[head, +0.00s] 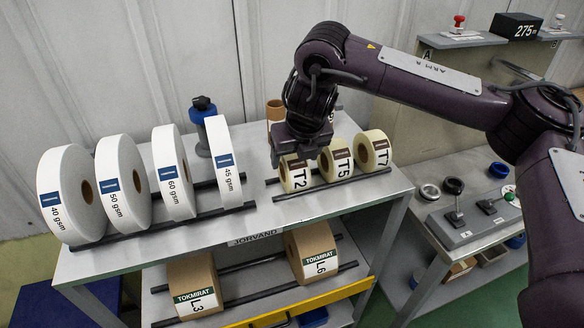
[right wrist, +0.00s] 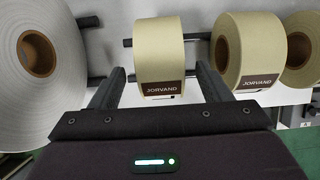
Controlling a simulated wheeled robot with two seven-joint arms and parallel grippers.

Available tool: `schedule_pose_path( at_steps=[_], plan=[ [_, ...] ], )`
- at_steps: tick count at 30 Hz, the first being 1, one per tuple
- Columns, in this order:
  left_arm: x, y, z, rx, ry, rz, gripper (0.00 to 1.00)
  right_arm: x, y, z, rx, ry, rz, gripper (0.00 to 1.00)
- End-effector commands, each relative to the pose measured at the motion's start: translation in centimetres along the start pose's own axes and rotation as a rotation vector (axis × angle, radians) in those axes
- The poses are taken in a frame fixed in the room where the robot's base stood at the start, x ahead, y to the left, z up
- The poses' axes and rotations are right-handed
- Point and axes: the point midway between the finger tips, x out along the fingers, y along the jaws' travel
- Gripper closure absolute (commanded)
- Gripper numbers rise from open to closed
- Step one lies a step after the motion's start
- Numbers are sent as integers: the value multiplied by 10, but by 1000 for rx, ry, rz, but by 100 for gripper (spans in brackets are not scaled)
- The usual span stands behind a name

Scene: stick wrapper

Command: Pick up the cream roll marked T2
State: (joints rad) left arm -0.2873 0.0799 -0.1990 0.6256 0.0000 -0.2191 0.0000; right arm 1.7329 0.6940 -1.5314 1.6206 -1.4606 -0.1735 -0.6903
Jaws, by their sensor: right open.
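The cream roll marked T2 (head: 298,177) stands on dark rails on the upper shelf, leftmost of three cream rolls. My right gripper (head: 299,158) is above and around it in the head view. In the right wrist view the T2 roll (right wrist: 159,55), with a brown JORVAND label, sits between the two open fingers of my right gripper (right wrist: 159,88). A gap shows on each side, so the fingers look apart from it. The gripper hides part of the roll's top in the head view. My left gripper is not in view.
Cream rolls T5 (head: 338,163) and T7 (head: 378,152) stand close to the right of T2. A blue bottle (head: 203,125) and a brown tube (head: 275,110) stand behind. Brown rolls (head: 194,285) are on the lower shelf.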

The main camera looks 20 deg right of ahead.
Motion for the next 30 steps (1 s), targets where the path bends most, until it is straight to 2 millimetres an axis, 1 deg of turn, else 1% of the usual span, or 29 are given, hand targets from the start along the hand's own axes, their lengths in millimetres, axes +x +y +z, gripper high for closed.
schedule_pose_path(
  at_steps=[1, 3, 5, 6, 9, 12, 16, 18, 20, 23, 30],
  plan=[
    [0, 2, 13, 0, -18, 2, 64, 5, 0, 0, 1, 3, 1, 29],
    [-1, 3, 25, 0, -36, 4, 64, 12, 0, 1, 2, 3, 1, 29],
    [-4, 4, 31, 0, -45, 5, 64, 19, 0, 2, 2, 4, 0, 29],
    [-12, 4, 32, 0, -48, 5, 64, 23, -1, 5, 1, 5, -1, 29],
    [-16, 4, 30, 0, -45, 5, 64, 39, -1, 5, 0, 3, -1, 29],
    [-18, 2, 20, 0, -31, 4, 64, 49, -1, 5, 1, 1, -1, 29],
    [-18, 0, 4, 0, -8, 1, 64, 53, -1, 5, 1, -1, -1, 29],
    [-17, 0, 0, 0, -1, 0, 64, 53, -1, 5, 1, -1, -1, 29],
    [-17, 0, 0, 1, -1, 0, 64, 53, -1, 5, 1, -1, -1, 29],
    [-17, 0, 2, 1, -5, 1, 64, 53, -1, 5, 1, -1, 0, 41],
    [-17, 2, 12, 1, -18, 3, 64, 53, -1, 5, 1, -1, 0, 72]
  ],
)
